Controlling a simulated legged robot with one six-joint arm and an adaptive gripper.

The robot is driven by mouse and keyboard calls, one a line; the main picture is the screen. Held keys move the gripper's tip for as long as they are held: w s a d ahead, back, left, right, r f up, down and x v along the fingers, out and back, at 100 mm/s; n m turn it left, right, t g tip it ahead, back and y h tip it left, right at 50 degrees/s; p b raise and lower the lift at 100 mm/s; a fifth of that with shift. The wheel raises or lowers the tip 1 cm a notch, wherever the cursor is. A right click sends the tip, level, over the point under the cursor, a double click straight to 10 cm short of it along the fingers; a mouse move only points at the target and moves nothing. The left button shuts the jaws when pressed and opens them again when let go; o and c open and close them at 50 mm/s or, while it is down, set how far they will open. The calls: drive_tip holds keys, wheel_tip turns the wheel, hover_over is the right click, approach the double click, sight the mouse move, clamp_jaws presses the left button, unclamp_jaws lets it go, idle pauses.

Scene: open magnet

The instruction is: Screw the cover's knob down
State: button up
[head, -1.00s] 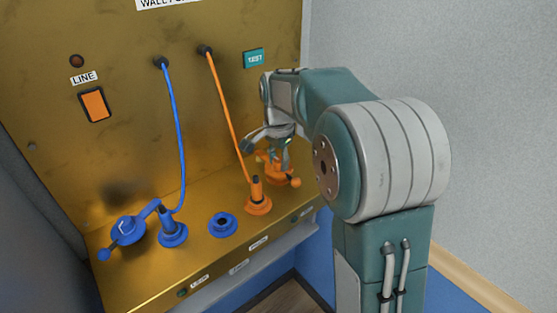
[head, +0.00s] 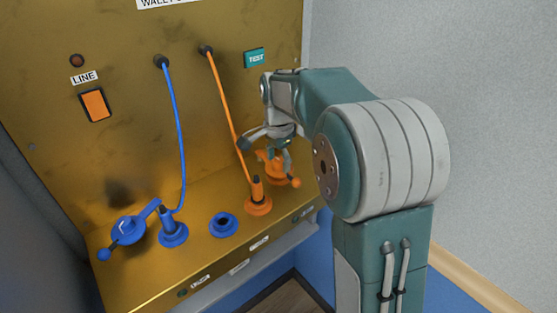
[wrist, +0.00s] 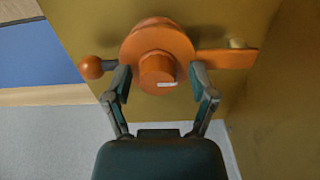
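The orange cover (head: 272,168) sits on the sloped brass ledge at its right end, partly hidden by my gripper (head: 266,147) in the head view. In the wrist view the cover (wrist: 135,45) is a round disc with a ball-ended handle on the left and a flat arm on the right. Its cylindrical knob (wrist: 156,70) bears a white mark and stands in the middle. My gripper (wrist: 160,82) has one finger on each side of the knob. The fingers are spread, with a visible gap between each fingertip and the knob.
An orange socket (head: 258,204) with a plugged cable is left of the cover. A blue open socket (head: 222,224), a blue plugged socket (head: 173,233) and a blue cover (head: 127,230) lie farther left. The brass back panel (head: 130,110) rises behind, with two cables hanging close by.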

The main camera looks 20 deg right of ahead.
sight(278, 160)
wheel_tip(278, 160, up, 12)
idle(0.7)
drive_tip(key=s+a+n+t, duration=0.25)
drive_tip(key=s+n, duration=0.45)
drive_tip(key=s, duration=0.6)
drive_tip(key=s+f+n+t, duration=0.1)
drive_tip(key=s+f+n, duration=0.2)
drive_tip(key=s, duration=0.3)
drive_tip(key=s+a+f+n+t, duration=0.1)
drive_tip(key=s+f+n+t, duration=0.1)
drive_tip(key=s+f+n, duration=0.2)
drive_tip(key=s, duration=0.3)
drive_tip(key=shift+s, duration=0.3)
